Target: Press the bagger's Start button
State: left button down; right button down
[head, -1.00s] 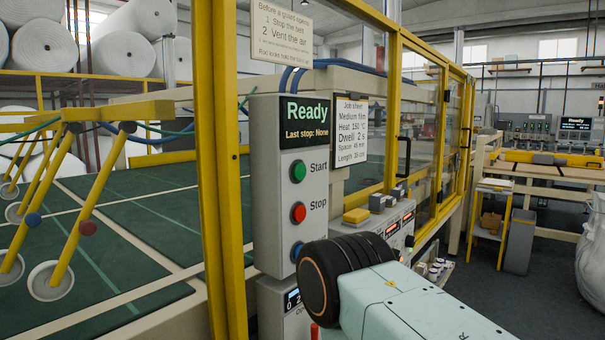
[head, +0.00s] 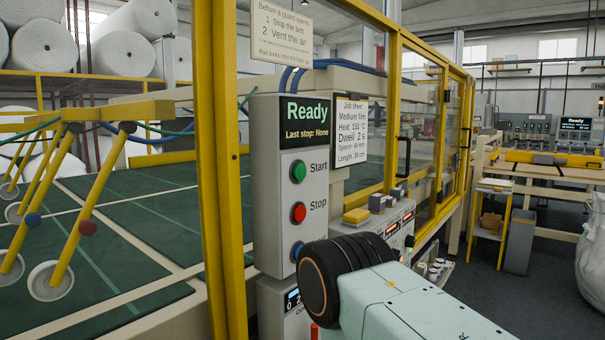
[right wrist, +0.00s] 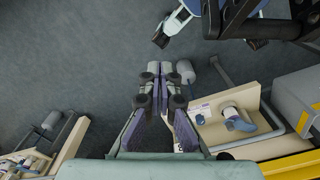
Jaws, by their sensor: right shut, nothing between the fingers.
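The bagger's control box (head: 262,210) is a tall grey panel in the middle of the head view. Its screen (head: 305,121) reads "Ready" and "Last stop: None". The green Start button (head: 298,171) sits below the screen, with the red Stop button (head: 298,212) under it and a blue button (head: 297,251) lower still. My right arm shows at the lower right of the head view, its gripper out of that view. In the right wrist view my right gripper (right wrist: 158,72) is shut and empty above the grey floor. My left gripper is not in view.
A yellow guard post (head: 222,170) stands just left of the box, and glazed guard doors (head: 418,130) run to its right. A small control desk (head: 385,228) juts out beside the box. A wooden shelf (right wrist: 262,150) lies right of the right gripper.

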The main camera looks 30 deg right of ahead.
jog(key=shift+w+r, duration=0.1)
jog(key=w+d+r+m+t+p, duration=0.15)
jog(key=w+r+t+p, duration=0.35)
jog(key=w+r, duration=0.85)
jog(key=w+d+r+t+p, duration=0.3)
jog(key=w+r+t+p, duration=0.1)
jog(key=w+r, duration=0.95)
jog(key=w+d+r+n+t+h+p, duration=0.1)
jog(key=w+d+r+n+t+h, duration=0.1)
jog(key=r, duration=0.7)
jog(key=w+d+r+n+t+h+p, duration=0.1)
jog(key=w+d+r+n+t+h, duration=0.1)
jog(key=r, duration=0.7)
jog(key=w+d+r+n+t+h+p, duration=0.2)
jog(key=d+r, duration=0.4)
jog(key=r, duration=0.3)
jog(key=shift+w+r+n+t+h, duration=0.15)
jog(key=shift+w+n+t+h, duration=0.5)
jog(key=shift+t, duration=0.55)
jog(key=shift+d, duration=0.15)
